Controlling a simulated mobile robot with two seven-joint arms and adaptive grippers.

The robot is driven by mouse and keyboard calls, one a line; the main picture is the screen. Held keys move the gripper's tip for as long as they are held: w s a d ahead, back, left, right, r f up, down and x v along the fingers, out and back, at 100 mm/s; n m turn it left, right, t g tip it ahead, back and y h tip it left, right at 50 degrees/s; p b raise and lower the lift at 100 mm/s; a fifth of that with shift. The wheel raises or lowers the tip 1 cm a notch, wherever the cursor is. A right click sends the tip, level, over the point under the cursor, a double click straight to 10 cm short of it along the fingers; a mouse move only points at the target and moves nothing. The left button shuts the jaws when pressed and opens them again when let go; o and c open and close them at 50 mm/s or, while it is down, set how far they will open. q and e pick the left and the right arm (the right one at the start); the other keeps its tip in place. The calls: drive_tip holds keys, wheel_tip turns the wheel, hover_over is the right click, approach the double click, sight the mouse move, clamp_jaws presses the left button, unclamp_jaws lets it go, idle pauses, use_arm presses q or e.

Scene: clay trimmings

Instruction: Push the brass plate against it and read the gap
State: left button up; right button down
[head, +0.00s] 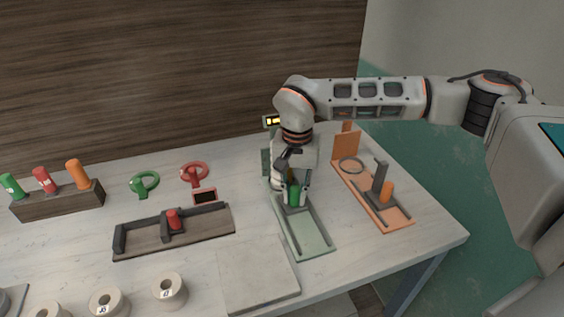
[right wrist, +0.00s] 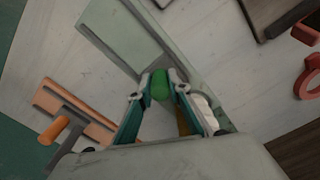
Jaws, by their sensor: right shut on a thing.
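My right gripper (head: 292,199) reaches down over the pale green fixture (head: 315,246) and is shut on a green handle (head: 294,195). In the right wrist view, the gripper (right wrist: 160,88) has one finger on each side of the green handle (right wrist: 160,84). A small brownish-gold piece (right wrist: 183,122) shows beside the fingers; I cannot tell whether it is the brass plate. A whitish rounded piece (right wrist: 207,115) lies by the right finger. A display with yellow marks (head: 271,121) stands behind the fixture, partly hidden by my wrist. Any gap is hidden. My left gripper is not in view.
An orange fixture (head: 401,219) with an orange handle stands right. A dark fixture (head: 140,243) with a red handle lies left, near a dark display (head: 204,196). Green (head: 149,181) and red (head: 194,170) rings, a peg block (head: 60,201), rolls (head: 170,291) and a slab (head: 257,272) surround.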

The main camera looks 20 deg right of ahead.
drive_tip(key=shift+w, duration=0.4)
idle(1.6)
drive_tip(key=c, duration=0.9)
unclamp_jaws()
